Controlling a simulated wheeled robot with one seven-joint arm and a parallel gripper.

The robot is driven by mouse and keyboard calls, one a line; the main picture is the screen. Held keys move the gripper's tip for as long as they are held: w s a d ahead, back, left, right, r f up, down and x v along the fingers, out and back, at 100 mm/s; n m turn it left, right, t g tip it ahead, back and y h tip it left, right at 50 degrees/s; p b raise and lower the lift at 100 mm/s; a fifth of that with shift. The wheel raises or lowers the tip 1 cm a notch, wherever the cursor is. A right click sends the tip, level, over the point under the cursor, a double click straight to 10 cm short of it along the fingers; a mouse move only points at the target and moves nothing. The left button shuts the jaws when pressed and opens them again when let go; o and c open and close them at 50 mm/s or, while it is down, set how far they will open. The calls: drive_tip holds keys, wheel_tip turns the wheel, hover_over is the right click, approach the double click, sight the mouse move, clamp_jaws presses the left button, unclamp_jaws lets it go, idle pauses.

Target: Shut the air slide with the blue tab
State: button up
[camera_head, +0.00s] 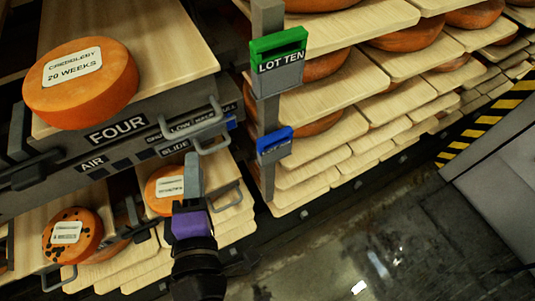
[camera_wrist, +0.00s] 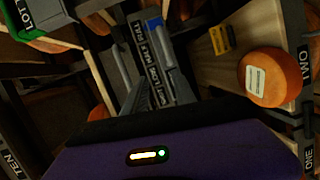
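The air slide strip (camera_head: 165,146) runs along the front of the shelf marked FOUR, with stop words from SHUT to FULL. Its blue tab (camera_head: 231,123) is at the right end, by FULL. In the wrist view the blue tab (camera_wrist: 153,24) is at the far end of the strip, past FULL, HALF and LOW. My gripper (camera_head: 193,170) is below the strip, in front of the lower shelf, apart from the tab. In the wrist view its grey fingers (camera_wrist: 160,92) look parted, with the strip's lettering between them and nothing held.
A metal handle (camera_head: 195,127) juts from the shelf front close to the slide. An orange cheese wheel (camera_head: 80,85) lies on the board above. A post to the right carries a green tag (camera_head: 279,47) and another blue tag (camera_head: 274,142). Floor at lower right is clear.

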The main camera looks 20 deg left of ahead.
sight(216, 146)
drive_tip(key=shift+n+h, duration=0.3)
drive_tip(key=shift+h, duration=0.6)
drive_tip(key=shift+w+a+f+p, duration=0.1)
drive_tip(key=shift+w+f+p, duration=0.3)
drive_tip(key=shift+w, duration=0.95)
drive_tip(key=shift+w+a+f+p, duration=0.1)
drive_tip(key=shift+w+f, duration=0.55)
drive_tip(key=shift+w, duration=0.7)
drive_tip(key=shift+w+f+p, duration=0.25)
drive_tip(key=shift+w+f, duration=0.25)
drive_tip(key=shift+w, duration=0.85)
clamp_jaws()
